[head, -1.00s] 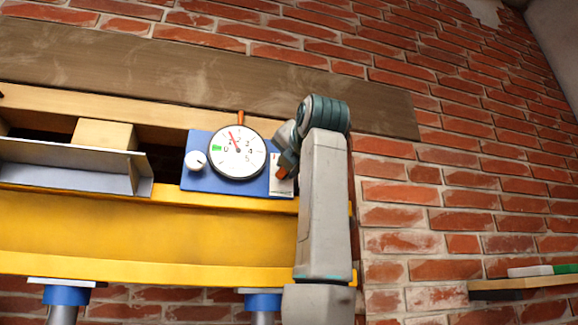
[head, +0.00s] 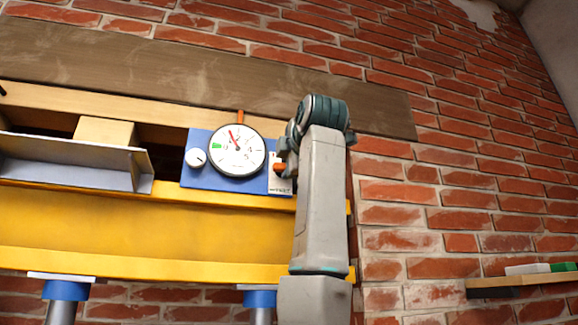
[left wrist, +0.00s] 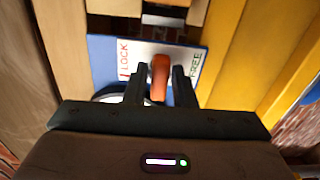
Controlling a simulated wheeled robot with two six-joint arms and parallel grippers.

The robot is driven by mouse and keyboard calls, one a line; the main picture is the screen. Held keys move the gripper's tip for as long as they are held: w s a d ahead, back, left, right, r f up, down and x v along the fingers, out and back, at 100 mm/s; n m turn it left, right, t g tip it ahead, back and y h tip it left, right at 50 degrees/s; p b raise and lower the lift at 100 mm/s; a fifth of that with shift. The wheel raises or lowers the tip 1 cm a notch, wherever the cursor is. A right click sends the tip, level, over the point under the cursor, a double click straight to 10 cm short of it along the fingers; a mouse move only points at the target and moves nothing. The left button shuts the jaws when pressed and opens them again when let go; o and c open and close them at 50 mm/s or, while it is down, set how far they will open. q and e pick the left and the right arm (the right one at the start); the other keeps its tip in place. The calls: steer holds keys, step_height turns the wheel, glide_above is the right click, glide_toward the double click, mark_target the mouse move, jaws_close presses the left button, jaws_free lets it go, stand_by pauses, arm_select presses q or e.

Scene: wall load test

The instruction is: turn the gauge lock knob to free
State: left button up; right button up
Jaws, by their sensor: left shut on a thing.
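The gauge lock knob is an orange bar (left wrist: 159,78) on a white label card (left wrist: 175,58) marked LOCK at its left and FREE at its right in the left wrist view. My left gripper (left wrist: 161,88) is shut on the knob, one dark finger on each side. In the head view, the orange knob (head: 281,167) shows lying nearly level, partly hidden by my left gripper (head: 286,162). The card (head: 280,186) is at the right end of the blue plate (head: 215,182), beside the round dial gauge (head: 238,150). My right gripper is not in view.
A small white knob (head: 195,158) sits left of the dial. A yellow beam (head: 150,228) runs below on blue-topped posts (head: 67,290). A grey angled ledge (head: 70,165) is at the left. A small shelf (head: 530,283) is on the brick wall at lower right.

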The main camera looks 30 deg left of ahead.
arm_select(q)
steer(key=shift+r+m, duration=0.1)
steer(key=shift+m, duration=0.2)
stand_by(0.4)
steer(key=o, duration=0.8)
steer(key=shift+a, duration=0.15)
steer(key=b+v, duration=0.4)
steer(key=v, duration=0.6)
steer(key=shift+s+d, duration=0.25)
